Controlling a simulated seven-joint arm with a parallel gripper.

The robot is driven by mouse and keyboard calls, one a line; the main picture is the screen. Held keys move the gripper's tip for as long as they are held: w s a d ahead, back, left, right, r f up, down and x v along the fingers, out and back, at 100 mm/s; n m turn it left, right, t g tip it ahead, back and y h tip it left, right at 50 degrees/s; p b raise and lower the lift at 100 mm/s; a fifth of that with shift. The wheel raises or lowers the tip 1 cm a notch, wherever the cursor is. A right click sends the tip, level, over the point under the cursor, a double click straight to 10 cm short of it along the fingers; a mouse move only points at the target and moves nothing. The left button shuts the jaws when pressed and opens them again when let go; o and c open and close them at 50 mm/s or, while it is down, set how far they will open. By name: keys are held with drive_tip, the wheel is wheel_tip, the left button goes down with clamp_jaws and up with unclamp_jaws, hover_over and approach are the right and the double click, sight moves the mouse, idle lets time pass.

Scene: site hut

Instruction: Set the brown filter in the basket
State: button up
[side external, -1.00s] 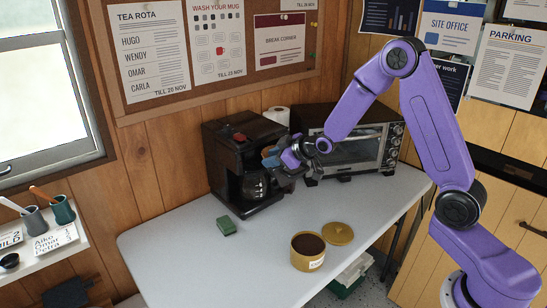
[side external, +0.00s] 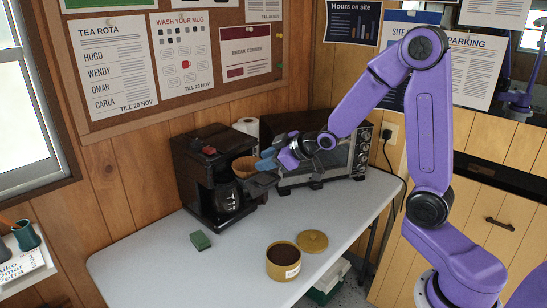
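The brown filter (side external: 244,167), a cup-like shape, is at the front right of the black coffee maker (side external: 195,175), above the glass carafe (side external: 227,197). The basket cannot be made out, so I cannot tell whether the filter is inside it or held just in front. My gripper (side external: 262,172), with blue and dark grey fingers, is level with the filter at its right side. The fingers overlap the filter's edge in this view, and whether they grip it is unclear.
A toaster oven (side external: 335,160) stands behind my gripper, with a paper roll (side external: 247,127) behind the coffee maker. A tin of dark grounds (side external: 284,262), its lid (side external: 312,241) and a green block (side external: 200,240) lie on the white table (side external: 150,262). The table's front left is clear.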

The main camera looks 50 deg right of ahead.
drive_tip(key=shift+v, duration=1.2)
drive_tip(key=s+a+f+n+g, duration=0.1)
drive_tip(key=s+a+g, duration=0.2)
drive_tip(key=s+a, duration=0.35)
drive_tip(key=s+a+f+n+g, duration=0.2)
drive_tip(key=s+a+g, duration=0.1)
drive_tip(key=s, duration=0.6)
drive_tip(key=s+d+n+g+h, duration=0.1)
drive_tip(key=s+g, duration=0.4)
drive_tip(key=s, duration=1.3)
drive_tip(key=shift+s+d+r+n+h, duration=0.2)
drive_tip(key=shift+d+n+h, duration=0.25)
drive_tip(key=shift+n, duration=0.65)
drive_tip(key=shift+w, duration=0.1)
